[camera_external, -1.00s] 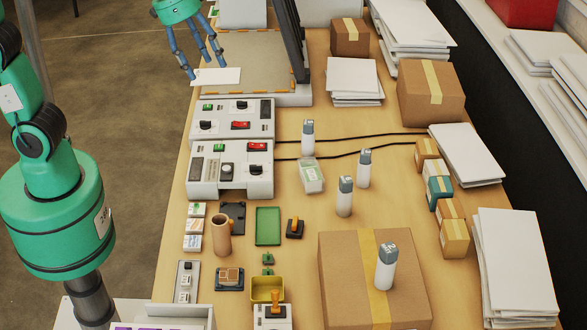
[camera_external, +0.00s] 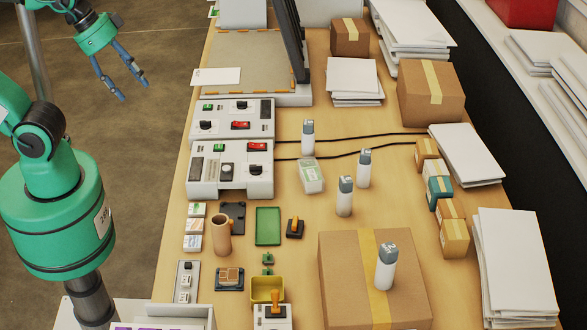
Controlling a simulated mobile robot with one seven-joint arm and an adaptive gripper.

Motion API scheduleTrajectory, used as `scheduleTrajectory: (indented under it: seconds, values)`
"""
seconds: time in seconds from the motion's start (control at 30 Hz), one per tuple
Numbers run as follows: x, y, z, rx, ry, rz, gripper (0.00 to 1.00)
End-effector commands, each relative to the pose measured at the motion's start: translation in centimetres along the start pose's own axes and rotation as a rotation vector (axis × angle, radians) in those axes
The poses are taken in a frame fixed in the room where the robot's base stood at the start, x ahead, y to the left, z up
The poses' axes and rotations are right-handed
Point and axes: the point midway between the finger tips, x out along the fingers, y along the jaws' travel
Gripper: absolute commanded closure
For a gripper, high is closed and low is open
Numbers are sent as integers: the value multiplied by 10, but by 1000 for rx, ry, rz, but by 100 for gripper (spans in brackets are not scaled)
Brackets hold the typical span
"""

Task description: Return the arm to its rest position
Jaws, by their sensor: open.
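My gripper (camera_external: 133,86) is at the upper left, past the left edge of the table, over the floor. Its blue fingers are apart, with nothing between them. My green arm rises from the lower left and reaches the gripper from the upper left. A white card (camera_external: 216,76) lies at the left edge of the tan bed of the laminator (camera_external: 248,50), clear of the gripper.
The wooden table (camera_external: 308,230) holds two control boxes (camera_external: 230,170), several spray-type bottles, small boxes and paper stacks (camera_external: 354,78). A large carton (camera_external: 345,290) stands in front. The floor (camera_external: 130,160) left of the table is clear.

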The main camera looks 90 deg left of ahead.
Motion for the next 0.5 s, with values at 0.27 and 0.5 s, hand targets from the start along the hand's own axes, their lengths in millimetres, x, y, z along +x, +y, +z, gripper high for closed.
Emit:
scheduleTrajectory:
  seconds: [0.27,0.5]
  values:
    - [0,0,2,1,1,0,43]
    - [4,0,4,1,1,0,43]
